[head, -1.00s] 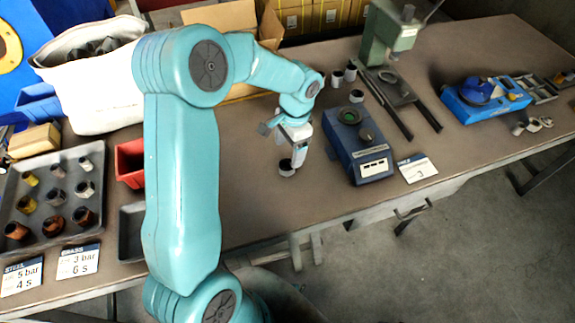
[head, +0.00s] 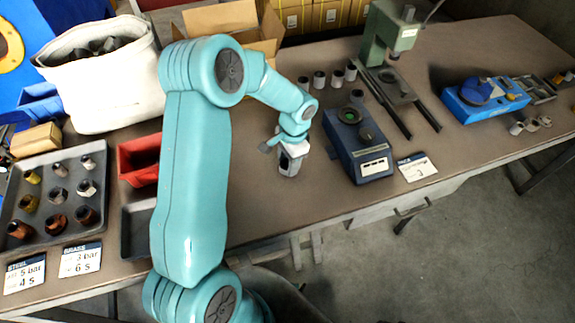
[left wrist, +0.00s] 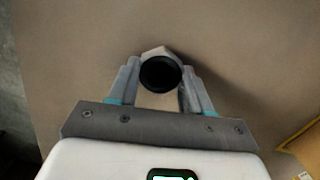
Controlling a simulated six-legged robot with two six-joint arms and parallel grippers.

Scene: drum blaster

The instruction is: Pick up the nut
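The nut (left wrist: 149,53) is a pale hex piece with a dark round hole. In the left wrist view it sits between the fingertips of my left gripper (left wrist: 158,76). The fingers stand apart, one on each side of it; whether they touch it is hard to tell. In the head view my left gripper (head: 290,163) points down low over the bench, left of the blue device, and mostly hides the nut. My right gripper is not in view.
A blue device (head: 352,150) stands right of my gripper, with a green press (head: 388,40) behind it. A tray of several nuts (head: 40,165), a red bin (head: 128,165) and a white sack (head: 95,95) are at the left. The bench's front edge is close.

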